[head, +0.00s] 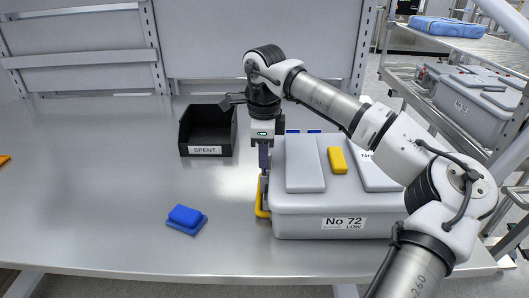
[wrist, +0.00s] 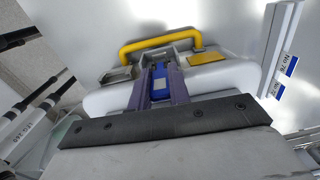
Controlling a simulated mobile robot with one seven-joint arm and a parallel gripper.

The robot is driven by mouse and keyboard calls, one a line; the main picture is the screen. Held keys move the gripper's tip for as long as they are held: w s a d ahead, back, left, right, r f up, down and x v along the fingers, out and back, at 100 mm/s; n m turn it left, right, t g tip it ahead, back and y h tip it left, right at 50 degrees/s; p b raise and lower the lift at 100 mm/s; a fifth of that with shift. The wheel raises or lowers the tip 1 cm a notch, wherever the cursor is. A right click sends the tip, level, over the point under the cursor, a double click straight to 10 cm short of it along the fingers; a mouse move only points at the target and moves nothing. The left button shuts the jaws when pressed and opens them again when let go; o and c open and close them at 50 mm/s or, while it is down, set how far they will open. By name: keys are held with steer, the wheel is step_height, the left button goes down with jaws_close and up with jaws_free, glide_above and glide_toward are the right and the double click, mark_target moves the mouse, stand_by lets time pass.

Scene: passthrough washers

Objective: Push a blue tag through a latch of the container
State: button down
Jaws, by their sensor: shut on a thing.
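The grey container (head: 320,222), labelled No 72 LOW, stands on the table at the right in the head view. A yellow handle (head: 262,198) is on its left end and also shows in the wrist view (wrist: 160,42). My gripper (head: 264,178) points down at that left end. In the wrist view its two purple fingers (wrist: 160,78) are shut on a blue tag (wrist: 160,84), beside the handle and a grey latch part (wrist: 172,55). The tag's far end is among the latch parts; I cannot tell whether it passes through.
A black bin (head: 206,150) marked SPENT stands behind and left. A blue block on a blue pad (head: 186,219) lies at the front. A yellow block (head: 337,160) sits on the container's top. The left table (head: 90,180) is mostly clear.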

steer(key=shift+s+f, duration=0.15)
steer(key=shift+f, duration=0.4)
steer(key=shift+s+f, duration=0.15)
steer(key=shift+f, duration=0.35)
steer(key=c, duration=1.6)
jaws_free()
steer(key=shift+o, duration=0.2)
steer(key=shift+w+r+g+p, duration=0.15)
steer(key=shift+r+g+p, duration=0.15)
steer(key=shift+r+p, duration=0.35)
steer(key=shift+o, duration=1.3)
steer(key=shift+w+r+p, duration=0.15)
steer(key=shift+r+p, duration=0.15)
steer(key=shift+r, duration=0.15)
steer(key=shift+w+a+r, duration=0.1)
steer(key=shift+r, duration=0.2)
steer(key=shift+r+p, duration=1.65)
steer(key=shift+r, duration=0.65)
